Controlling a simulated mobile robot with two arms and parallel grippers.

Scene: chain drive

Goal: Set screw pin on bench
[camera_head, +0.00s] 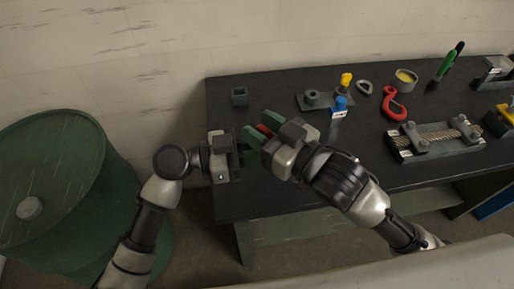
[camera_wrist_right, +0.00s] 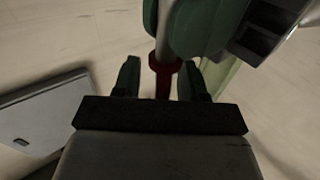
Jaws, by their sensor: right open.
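The screw pin has a red end (camera_head: 265,129) and a pale metal shank. In the right wrist view its shank (camera_wrist_right: 164,35) lies between the green fingers of my left gripper (camera_wrist_right: 178,20), which appears shut on it. The pin's red part (camera_wrist_right: 163,80) sits between the fingertips of my right gripper (camera_wrist_right: 159,78), which is open with a gap on both sides. In the head view my left gripper (camera_head: 243,144) and right gripper (camera_head: 264,133) face each other above the left part of the dark bench (camera_head: 235,205). The grippers hide most of the pin there.
A small dark block (camera_head: 239,96) stands at the bench's back left. A grey plate (camera_head: 313,101), a grey shackle (camera_head: 364,87), a red hook (camera_head: 393,103), a yellow-filled cup (camera_head: 405,79) and a chain fixture (camera_head: 437,140) stand rightward. A green drum (camera_head: 60,185) stands left of the bench.

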